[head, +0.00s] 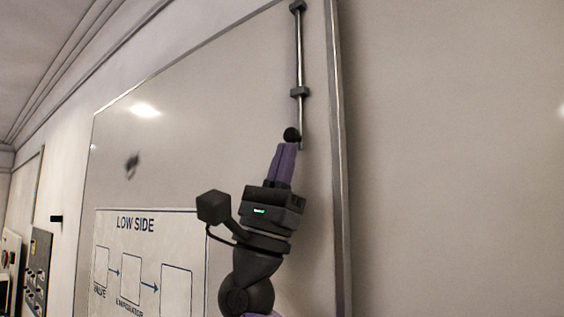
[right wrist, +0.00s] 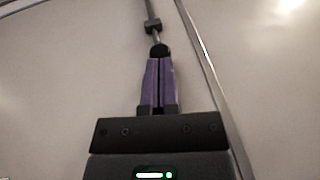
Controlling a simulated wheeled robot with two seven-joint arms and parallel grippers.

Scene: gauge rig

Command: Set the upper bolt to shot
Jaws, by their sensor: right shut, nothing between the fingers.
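The upper bolt is a thin metal rod (head: 299,60) running upright along the right side of a large pale panel in the head view. It passes through a dark upper bracket (head: 297,7) and a dark lower bracket (head: 299,92). A round black knob (head: 291,134) sits near the rod's lower end. My right gripper (head: 289,147) is shut and empty, with its purple fingertips right below the knob. In the right wrist view the knob (right wrist: 159,50) shows just beyond the fingertips (right wrist: 158,60); whether they touch it I cannot tell. My left gripper is not in view.
The pale panel (head: 215,110) carries a "LOW SIDE" diagram (head: 135,224) at lower left. A metal edge strip (head: 337,130) runs upright just right of the rod, with a plain wall beyond it. Control boxes (head: 38,270) are at the far left.

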